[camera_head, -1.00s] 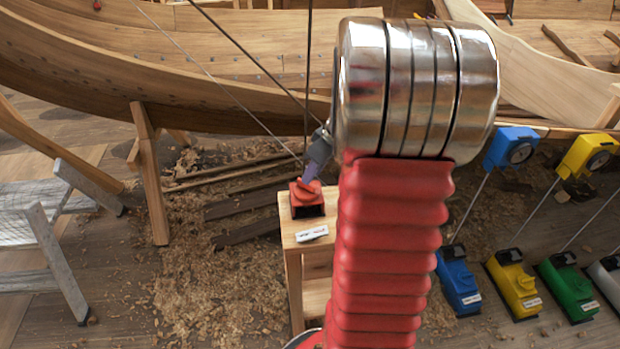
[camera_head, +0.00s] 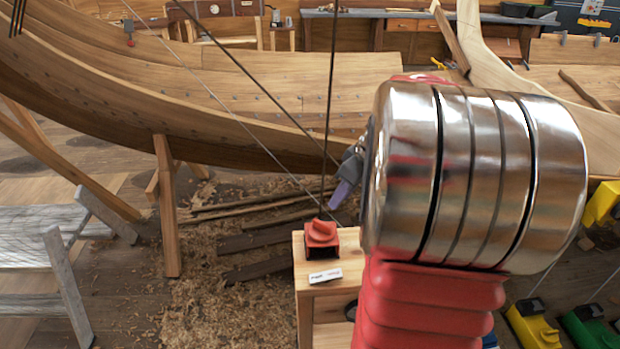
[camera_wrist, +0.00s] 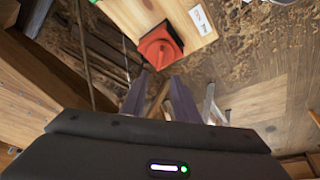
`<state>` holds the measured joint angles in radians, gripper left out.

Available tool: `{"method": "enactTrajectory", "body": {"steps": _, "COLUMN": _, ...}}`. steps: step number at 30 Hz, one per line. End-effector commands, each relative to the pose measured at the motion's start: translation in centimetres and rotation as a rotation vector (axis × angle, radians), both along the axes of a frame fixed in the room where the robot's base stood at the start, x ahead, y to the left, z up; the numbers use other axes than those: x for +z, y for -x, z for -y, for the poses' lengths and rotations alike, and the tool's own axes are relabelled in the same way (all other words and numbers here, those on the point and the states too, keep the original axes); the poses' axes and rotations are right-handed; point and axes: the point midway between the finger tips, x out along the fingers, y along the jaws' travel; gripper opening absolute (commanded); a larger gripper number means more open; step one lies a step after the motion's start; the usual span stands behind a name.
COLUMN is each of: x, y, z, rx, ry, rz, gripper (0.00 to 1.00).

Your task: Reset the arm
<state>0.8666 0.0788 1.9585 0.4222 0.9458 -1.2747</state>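My gripper (camera_head: 342,196) shows in the head view as a grey wrist with a purple finger pointing down and left, partly behind my large silver arm joint. In the wrist view, its two purple fingers (camera_wrist: 159,80) stand apart with nothing held between them. A red-orange block-like object (camera_head: 320,235) sits on a small wooden stand (camera_head: 313,291), below and left of the gripper. In the wrist view, this red object (camera_wrist: 160,48) lies beyond the fingertips, apart from them as far as I can tell.
A white label (camera_head: 325,276) lies on the stand's front edge. The wooden hull (camera_head: 250,85) curves behind it, with thin lines hanging past the gripper. A grey trestle (camera_head: 45,240) stands at left. Yellow (camera_head: 533,326) and green (camera_head: 592,328) devices stand at lower right. Shavings cover the floor.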

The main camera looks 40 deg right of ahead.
Motion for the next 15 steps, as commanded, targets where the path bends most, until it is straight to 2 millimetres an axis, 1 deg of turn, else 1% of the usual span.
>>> {"method": "enactTrajectory", "body": {"steps": 9, "x": -0.03, "y": 0.00, "z": 0.00, "rx": -0.016, "ry": -0.006, "rz": -0.001, "gripper": 0.28}}
{"method": "enactTrajectory", "body": {"steps": 11, "x": -0.03, "y": -0.01, "z": 0.01, "rx": -0.040, "ry": -0.016, "rz": -0.003, "gripper": 0.28}}
{"method": "enactTrajectory", "body": {"steps": 15, "x": -0.33, "y": 0.32, "z": 0.08, "rx": -0.148, "ry": -0.054, "rz": -0.023, "gripper": 0.28}}
